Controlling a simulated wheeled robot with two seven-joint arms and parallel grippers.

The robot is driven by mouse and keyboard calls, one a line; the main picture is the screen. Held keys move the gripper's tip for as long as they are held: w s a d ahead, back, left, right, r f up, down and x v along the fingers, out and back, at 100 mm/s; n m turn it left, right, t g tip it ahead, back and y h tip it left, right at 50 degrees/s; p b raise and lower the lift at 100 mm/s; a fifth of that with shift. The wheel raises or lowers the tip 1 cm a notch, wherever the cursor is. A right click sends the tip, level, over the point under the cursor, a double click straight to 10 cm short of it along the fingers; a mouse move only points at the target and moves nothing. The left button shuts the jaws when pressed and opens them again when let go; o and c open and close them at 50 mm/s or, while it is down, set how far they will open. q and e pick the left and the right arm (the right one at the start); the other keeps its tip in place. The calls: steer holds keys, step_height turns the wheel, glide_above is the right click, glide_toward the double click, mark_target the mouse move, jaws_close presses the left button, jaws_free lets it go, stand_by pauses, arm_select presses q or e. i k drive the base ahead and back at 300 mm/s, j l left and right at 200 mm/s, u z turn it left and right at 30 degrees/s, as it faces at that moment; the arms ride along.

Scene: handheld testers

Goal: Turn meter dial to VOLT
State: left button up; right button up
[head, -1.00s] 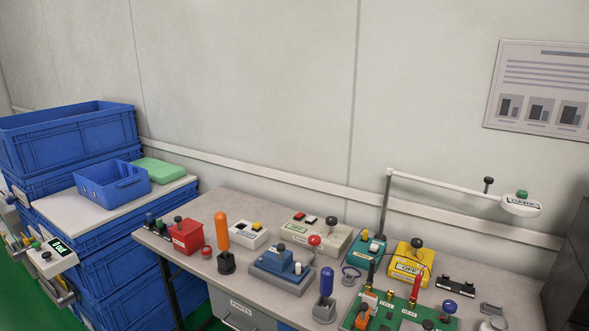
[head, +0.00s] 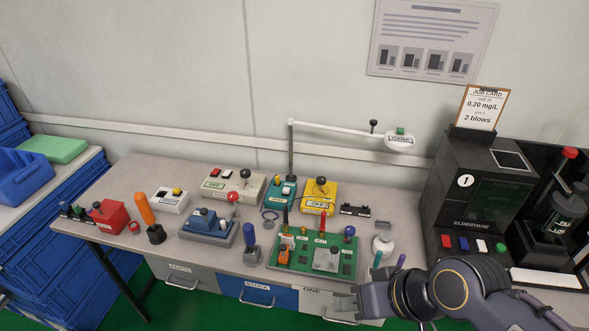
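The yellow meter (head: 310,207) stands on the bench right of centre, with a dark round dial knob (head: 321,181) on top. Its front label is small and appears to read OFF. A black probe (head: 285,218) and a red probe (head: 323,221) stand upright at the green board in front of it. My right gripper (head: 343,302) comes in from the lower right, beyond the bench's front edge. It is apart from the meter and appears empty; its finger opening is unclear. My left gripper is not in view.
A teal box (head: 281,194) stands just left of the meter. A white lamp arm (head: 340,130) reaches above and behind it. The green circuit board (head: 345,268) lies in front. A black Eldervane machine (head: 475,190) stands at right. Blue crates (head: 75,225) stand at left.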

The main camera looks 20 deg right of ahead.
mark_target(321, 180)
steer(key=i+j+z, duration=0.3)
steer(key=i, duration=0.15)
steer(key=i+j+z, duration=0.25)
steer(key=i, duration=0.2)
